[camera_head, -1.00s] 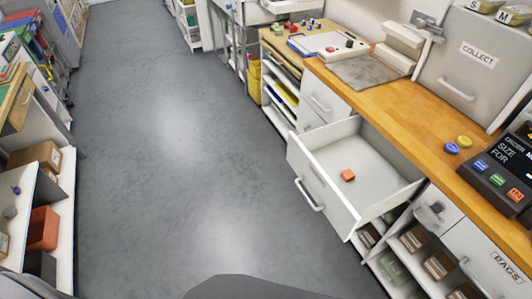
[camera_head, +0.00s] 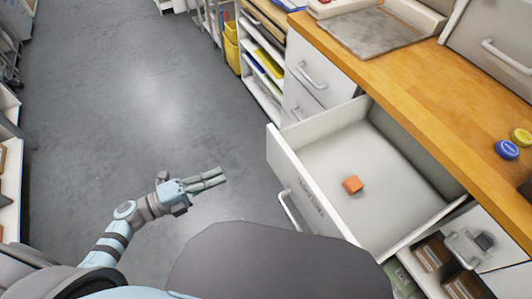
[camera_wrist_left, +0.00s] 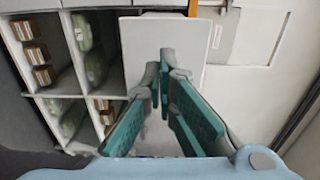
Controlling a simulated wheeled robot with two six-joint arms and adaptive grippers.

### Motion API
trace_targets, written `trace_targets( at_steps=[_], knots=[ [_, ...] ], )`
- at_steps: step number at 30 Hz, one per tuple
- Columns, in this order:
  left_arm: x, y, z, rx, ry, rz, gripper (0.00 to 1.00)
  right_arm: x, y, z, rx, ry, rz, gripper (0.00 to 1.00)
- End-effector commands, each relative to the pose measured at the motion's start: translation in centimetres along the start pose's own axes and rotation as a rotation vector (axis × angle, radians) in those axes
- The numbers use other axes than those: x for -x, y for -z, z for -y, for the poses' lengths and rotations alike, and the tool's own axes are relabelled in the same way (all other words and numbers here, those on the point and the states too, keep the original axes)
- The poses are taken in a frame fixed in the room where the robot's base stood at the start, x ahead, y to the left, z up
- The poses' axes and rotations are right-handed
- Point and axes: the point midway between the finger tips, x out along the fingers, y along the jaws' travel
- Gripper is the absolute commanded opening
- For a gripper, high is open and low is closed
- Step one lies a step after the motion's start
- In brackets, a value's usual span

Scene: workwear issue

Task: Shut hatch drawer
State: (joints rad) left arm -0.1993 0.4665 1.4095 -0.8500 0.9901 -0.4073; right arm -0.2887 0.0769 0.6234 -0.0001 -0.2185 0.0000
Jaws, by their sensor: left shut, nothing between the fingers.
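The hatch drawer (camera_head: 290,165) is pulled well out from under the wooden counter, its white front facing the aisle. A bar handle (camera_head: 288,212) is on its front, partly hidden by my own body. A small orange block (camera_head: 352,184) lies inside on the drawer floor. My left gripper (camera_head: 224,178) is shut and empty, over the grey floor to the left of the drawer front and apart from it. Its closed fingers also show in the left wrist view (camera_wrist_left: 163,75), in front of a pale panel. My right gripper is not in view.
A closed drawer unit (camera_head: 308,72) stands beyond the open drawer. Shelves with cardboard boxes (camera_head: 432,254) are below the counter at right. The wooden counter (camera_head: 400,80) carries a grey mat and blue and yellow discs. The aisle floor is clear.

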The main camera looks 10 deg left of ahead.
Motion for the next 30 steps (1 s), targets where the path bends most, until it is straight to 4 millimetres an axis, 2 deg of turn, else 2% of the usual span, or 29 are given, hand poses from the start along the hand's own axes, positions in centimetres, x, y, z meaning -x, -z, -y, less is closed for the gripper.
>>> trace_targets(
  at_steps=[5, 9, 11, 15, 21, 25, 30],
  knots=[
    [-1.8, 0.3, 0.7, -0.013, 0.006, -0.008, 0.00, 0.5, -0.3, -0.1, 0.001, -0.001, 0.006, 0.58],
    [-4.7, 0.2, 0.7, -0.009, 0.007, -0.003, 0.00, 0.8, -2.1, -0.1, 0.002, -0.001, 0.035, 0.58],
    [-6.0, 0.1, 0.7, -0.008, 0.007, -0.003, 0.00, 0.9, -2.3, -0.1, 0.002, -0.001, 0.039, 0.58],
    [-9.2, 0.2, 0.7, -0.007, 0.006, -0.004, 0.00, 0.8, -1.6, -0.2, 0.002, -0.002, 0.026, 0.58],
    [-12.5, 0.2, 0.6, -0.005, 0.004, -0.004, 0.00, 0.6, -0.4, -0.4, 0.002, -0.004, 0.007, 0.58],
    [-13.5, 0.2, 0.6, -0.005, 0.002, -0.005, 0.00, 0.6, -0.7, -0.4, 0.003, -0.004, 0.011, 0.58],
    [-13.7, 0.3, 0.5, -0.005, 0.002, -0.005, 0.00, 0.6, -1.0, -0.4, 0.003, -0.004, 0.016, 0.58]
  ],
)
